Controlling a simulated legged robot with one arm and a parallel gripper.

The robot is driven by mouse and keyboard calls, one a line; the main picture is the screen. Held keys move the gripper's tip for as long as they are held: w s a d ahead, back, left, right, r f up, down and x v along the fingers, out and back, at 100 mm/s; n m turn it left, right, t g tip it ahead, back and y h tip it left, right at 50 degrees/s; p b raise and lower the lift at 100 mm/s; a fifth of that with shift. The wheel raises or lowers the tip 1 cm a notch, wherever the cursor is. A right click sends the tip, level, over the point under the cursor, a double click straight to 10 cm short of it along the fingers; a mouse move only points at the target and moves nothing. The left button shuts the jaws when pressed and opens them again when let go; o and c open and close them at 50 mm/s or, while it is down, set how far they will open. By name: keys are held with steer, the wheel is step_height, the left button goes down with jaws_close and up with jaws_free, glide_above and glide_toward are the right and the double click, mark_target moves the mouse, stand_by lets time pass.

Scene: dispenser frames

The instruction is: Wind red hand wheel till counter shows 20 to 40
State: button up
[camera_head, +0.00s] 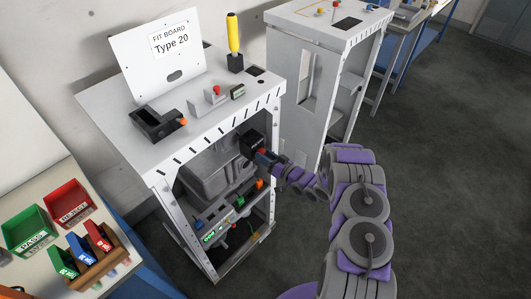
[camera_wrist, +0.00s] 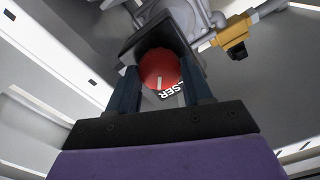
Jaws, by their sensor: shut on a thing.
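The red hand wheel (camera_wrist: 158,68) is a round red disc with a pale line on its face, seated in a black housing (camera_wrist: 128,42). My gripper (camera_wrist: 161,78) has one dark finger on each side of the wheel and is shut on it. In the head view my gripper (camera_head: 264,156) reaches into the right side of the frame's open front, at the black housing (camera_head: 251,142). The wheel is mostly hidden there. A small display (camera_head: 238,91) sits on the frame's top; I cannot read a number on it or tell whether it is the counter.
A second frame (camera_head: 325,25) stands behind right. Green (camera_head: 30,230) and red (camera_head: 68,205) bins are left. The right floor is clear.

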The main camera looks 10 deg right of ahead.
steer(key=m+p, duration=0.1)
steer(key=m, duration=0.4)
steer(key=shift+w+d+r+m+p, duration=0.1)
steer(key=shift+d+r+m+p, duration=0.1)
steer(key=shift+m+p, duration=0.15)
steer(key=m, duration=0.4)
steer(key=shift+f+m, duration=0.2)
steer(key=shift+m, duration=0.15)
steer(key=shift+m+p, duration=0.3)
steer(key=o, duration=0.8)
steer(key=shift+w+f, duration=0.1)
steer(key=shift+f, duration=0.05)
steer(key=shift+o, duration=1.2)
steer(key=p+v, duration=0.1)
steer(key=v, duration=1.6)
steer(key=shift+s+d, duration=0.2)
